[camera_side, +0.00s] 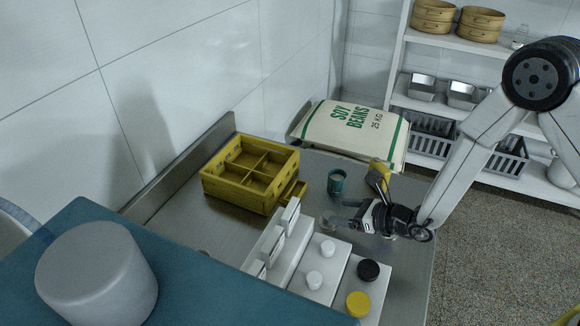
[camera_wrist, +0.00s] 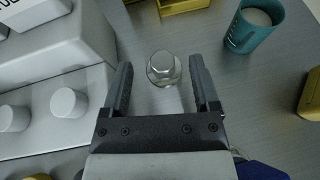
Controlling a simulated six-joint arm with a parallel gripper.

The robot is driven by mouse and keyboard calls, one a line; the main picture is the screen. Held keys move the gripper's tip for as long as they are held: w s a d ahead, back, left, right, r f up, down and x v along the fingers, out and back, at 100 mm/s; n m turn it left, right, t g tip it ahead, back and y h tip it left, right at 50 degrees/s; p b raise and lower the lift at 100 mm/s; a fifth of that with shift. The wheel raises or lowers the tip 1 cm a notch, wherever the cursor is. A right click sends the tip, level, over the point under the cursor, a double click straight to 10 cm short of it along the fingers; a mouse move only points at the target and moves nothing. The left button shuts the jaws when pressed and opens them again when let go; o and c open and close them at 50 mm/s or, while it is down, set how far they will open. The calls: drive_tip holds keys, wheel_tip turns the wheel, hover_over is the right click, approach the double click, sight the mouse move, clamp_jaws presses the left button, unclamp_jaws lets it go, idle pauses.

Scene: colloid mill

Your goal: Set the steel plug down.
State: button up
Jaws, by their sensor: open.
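The steel plug (camera_wrist: 162,68) is a short, shiny, round metal piece on the grey steel table in the wrist view. It sits between and slightly beyond the tips of my gripper (camera_wrist: 160,80), with a visible gap to each finger. My gripper is open and does not hold it. In the side view my gripper (camera_side: 338,222) is low over the table, to the right of the white blocks. I cannot make out the plug clearly there.
A teal cup (camera_side: 336,181) with pale contents stands close behind my gripper. A yellow divided crate (camera_side: 238,195) is further left. White blocks with white knobs (camera_side: 328,247) stand in front. A yellow object (camera_side: 378,176) is near my wrist. A soy bean sack (camera_side: 352,132) lies behind.

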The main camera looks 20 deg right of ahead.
drive_tip(key=shift+r, duration=2.4)
drive_tip(key=shift+s, duration=0.1)
